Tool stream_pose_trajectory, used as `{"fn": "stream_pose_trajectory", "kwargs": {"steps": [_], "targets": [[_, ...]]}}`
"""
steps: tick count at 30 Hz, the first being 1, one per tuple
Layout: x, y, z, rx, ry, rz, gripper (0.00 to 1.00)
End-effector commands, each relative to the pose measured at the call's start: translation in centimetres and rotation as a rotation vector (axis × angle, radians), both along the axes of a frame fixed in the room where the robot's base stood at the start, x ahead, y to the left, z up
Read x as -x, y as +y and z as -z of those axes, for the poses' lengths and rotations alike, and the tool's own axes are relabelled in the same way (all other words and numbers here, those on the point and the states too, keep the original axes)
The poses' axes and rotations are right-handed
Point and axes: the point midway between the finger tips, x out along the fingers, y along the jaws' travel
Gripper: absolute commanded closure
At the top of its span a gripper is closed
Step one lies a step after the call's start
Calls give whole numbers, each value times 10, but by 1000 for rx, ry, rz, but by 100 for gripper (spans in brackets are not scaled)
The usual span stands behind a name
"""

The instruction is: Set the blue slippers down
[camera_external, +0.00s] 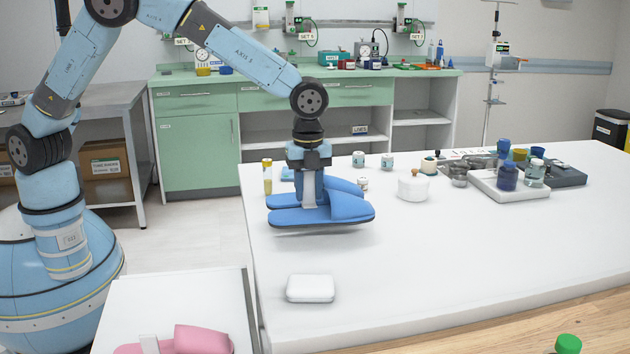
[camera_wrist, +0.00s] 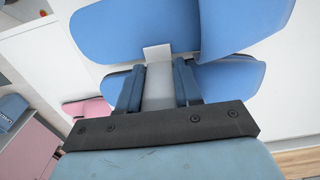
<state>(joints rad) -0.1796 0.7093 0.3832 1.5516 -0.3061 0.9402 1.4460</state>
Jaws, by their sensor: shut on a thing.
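The blue slippers (camera_external: 338,208) are a pair joined by a pale band, side by side with toes to the right. My gripper (camera_external: 309,190) points straight down and is shut on the pale band between them. A shadow under the near slipper suggests the pair is slightly above the white table (camera_external: 420,265). In the wrist view the slippers (camera_wrist: 235,25) show on both sides of the band, with my gripper's fingers (camera_wrist: 158,85) against it. The undersides are hidden.
A white case (camera_external: 310,288) lies on the table in front. A white lidded pot (camera_external: 413,187), small jars and a yellow-capped tube (camera_external: 267,178) stand near the slippers. A tray of bottles (camera_external: 510,184) is farther right. Pink slippers (camera_external: 200,340) lie on a lower white surface. The table's front middle is clear.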

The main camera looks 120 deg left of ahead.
Motion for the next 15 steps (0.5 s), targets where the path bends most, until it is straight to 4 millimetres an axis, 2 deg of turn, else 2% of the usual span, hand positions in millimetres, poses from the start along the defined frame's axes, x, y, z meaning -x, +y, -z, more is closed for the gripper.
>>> {"fn": "stream_pose_trajectory", "kwargs": {"steps": [5,12,15], "targets": [[-5,2,7,0,0,0,100],[-6,3,36,-1,1,-1,100],[-6,3,38,-1,-1,-1,100]]}}
